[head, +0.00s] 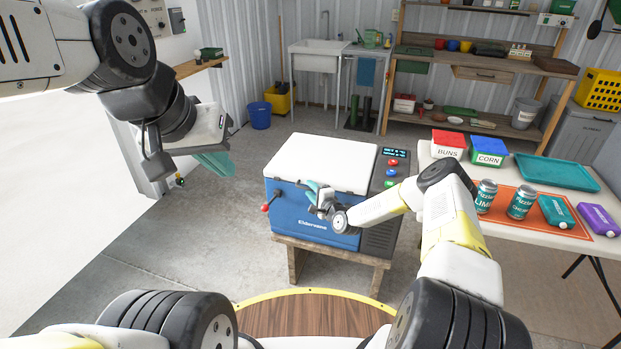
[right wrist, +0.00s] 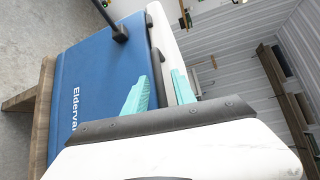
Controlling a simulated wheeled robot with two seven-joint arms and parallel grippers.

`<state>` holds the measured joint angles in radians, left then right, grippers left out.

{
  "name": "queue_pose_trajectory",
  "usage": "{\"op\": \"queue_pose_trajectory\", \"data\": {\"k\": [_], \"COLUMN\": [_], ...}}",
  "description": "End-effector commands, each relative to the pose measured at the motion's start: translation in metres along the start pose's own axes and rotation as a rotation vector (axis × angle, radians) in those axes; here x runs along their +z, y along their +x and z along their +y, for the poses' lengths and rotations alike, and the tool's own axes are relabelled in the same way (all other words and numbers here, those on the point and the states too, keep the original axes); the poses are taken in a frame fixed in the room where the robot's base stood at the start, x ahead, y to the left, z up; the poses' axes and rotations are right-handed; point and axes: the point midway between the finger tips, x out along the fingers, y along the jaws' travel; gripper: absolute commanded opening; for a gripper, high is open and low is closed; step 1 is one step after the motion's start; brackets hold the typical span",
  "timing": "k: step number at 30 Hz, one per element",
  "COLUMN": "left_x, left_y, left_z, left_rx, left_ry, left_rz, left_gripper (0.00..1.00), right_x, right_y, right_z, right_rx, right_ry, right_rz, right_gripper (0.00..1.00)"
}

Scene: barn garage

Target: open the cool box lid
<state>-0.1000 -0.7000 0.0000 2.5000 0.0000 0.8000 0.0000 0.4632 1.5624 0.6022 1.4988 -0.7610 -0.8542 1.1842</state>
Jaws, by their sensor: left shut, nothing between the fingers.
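The cool box (head: 310,222) is blue with a white lid (head: 322,161). The lid lies shut on top, and a dark seam separates it from the body. My right gripper (head: 318,193) is at the front of the box, just below the lid's front edge. In the right wrist view its teal fingers (right wrist: 160,76) are spread apart, one over the blue front (right wrist: 88,95) and one by the white lid (right wrist: 166,38). I cannot tell whether they touch the box. My left gripper (head: 216,164) is shut and empty, in the air left of the box.
The box stands on a low wooden stand (head: 335,254). A red-tipped lever (head: 266,207) sticks out at its left. Right is a table (head: 435,155) with cans (head: 485,194), bottles, bins and a teal tray (head: 556,171). The floor left of the box is clear.

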Motion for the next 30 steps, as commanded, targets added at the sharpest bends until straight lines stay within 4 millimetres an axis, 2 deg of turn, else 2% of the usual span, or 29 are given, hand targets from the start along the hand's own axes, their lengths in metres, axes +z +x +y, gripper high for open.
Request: {"op": "queue_pose_trajectory", "data": {"k": [10, 15, 30], "left_x": [0.0000, 0.0000, 0.0000], "left_y": [0.0000, 0.0000, 0.0000], "left_z": [0.0000, 0.0000, 0.0000], "left_rx": [0.000, 0.000, 0.000], "left_ry": [0.000, 0.000, 0.000], "left_rz": [0.000, 0.000, 0.000], "left_gripper": [0.00, 0.00, 0.00], "right_x": [0.0003, 0.0003, 0.0003], "right_y": [0.0052, 0.0050, 0.0048], "right_z": [0.0002, 0.0002, 0.0004], "right_rx": [0.001, 0.001, 0.002], "right_ry": [0.001, 0.001, 0.001], "right_rz": [0.000, 0.000, 0.000], "right_gripper": [0.30, 0.00, 0.00]}}
